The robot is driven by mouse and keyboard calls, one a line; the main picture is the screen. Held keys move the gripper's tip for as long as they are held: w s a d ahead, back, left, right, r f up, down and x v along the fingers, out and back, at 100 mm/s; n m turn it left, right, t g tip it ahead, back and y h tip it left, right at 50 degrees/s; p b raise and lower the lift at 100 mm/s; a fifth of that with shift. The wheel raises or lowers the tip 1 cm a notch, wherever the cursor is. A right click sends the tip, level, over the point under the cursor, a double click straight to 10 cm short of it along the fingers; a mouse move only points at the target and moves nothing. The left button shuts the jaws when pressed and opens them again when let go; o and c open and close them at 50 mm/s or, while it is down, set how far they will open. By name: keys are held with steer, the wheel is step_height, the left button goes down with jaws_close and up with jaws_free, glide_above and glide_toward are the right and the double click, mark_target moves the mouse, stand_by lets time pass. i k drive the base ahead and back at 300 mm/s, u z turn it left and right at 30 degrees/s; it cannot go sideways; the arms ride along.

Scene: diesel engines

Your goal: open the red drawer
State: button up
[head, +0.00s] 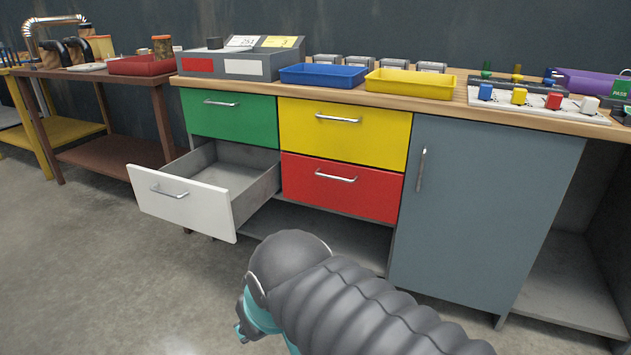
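The red drawer (341,187) is shut, in the lower right of the bank of drawers under the workbench. Its silver bar handle (335,177) is in plain view and nothing touches it. My arm, in grey ribbed covering, reaches in from the bottom right, in front of and below the red drawer. My gripper is not clearly visible; only some teal parts show at the arm's lower left side.
The white drawer (180,201) to the left stands pulled out and looks empty. The green drawer (229,117), yellow drawer (344,131) and grey cabinet door (484,212) are shut. Blue and yellow trays sit on the bench top (459,105). Floor at left front is clear.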

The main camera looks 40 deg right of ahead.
mark_target(365, 191)
steer(key=u, duration=0.65)
steer(key=k, duration=1)
steer(key=z, duration=0.9)
steer(key=i, duration=0.5)
